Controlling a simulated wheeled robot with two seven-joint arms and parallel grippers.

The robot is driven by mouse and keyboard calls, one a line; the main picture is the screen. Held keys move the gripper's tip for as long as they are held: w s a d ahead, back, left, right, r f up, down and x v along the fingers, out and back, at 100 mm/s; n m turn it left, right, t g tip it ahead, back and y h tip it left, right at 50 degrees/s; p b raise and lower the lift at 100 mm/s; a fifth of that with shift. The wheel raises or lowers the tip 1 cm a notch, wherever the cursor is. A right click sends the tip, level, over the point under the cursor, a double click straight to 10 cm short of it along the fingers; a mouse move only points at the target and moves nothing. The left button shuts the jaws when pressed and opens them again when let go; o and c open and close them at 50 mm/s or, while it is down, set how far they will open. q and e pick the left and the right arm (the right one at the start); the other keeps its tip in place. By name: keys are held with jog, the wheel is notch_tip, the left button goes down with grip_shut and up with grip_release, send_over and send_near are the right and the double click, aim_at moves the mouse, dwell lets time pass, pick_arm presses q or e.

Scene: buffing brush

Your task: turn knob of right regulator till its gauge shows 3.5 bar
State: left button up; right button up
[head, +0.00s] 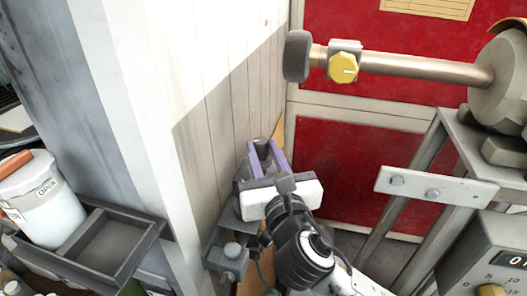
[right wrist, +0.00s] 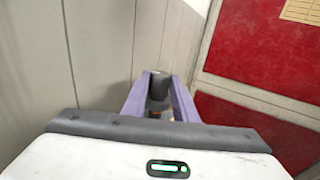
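A dark round knob (head: 262,145) stands at the wooden wall, just left of the red panel. It also shows in the right wrist view (right wrist: 159,86). My right gripper (head: 266,151) has its two purple fingers on either side of this knob, and the knob fills the gap between the fingertips. It looks shut on the knob, also in the right wrist view (right wrist: 160,92). The regulator body below is mostly hidden by my gripper. A grey fitting (head: 230,256) shows at its lower left. No gauge face or reading is visible. My left gripper is not in view.
A buffing machine's copper-coloured shaft (head: 425,67) with a dark wheel (head: 297,56) and yellow knob (head: 343,67) juts in at upper right. A grey tray (head: 106,246) and white pot (head: 42,205) stand at left. A control box (head: 497,258) is at lower right.

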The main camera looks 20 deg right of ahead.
jog(key=shift+a+r+m+h+p, duration=0.2)
jog(key=shift+m+h+p, duration=0.4)
jog(key=shift+h+p, duration=0.4)
jog(key=shift+a+f+m+g+h+p, duration=0.1)
jog(key=shift+m+g+h+p, duration=0.3)
jog(key=shift+m+h+p, duration=0.4)
jog(key=shift+h, duration=0.4)
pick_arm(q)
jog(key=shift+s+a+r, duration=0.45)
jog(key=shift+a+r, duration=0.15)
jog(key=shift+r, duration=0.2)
pick_arm(e)
jog(key=shift+f, duration=0.2)
jog(key=o, duration=1.1)
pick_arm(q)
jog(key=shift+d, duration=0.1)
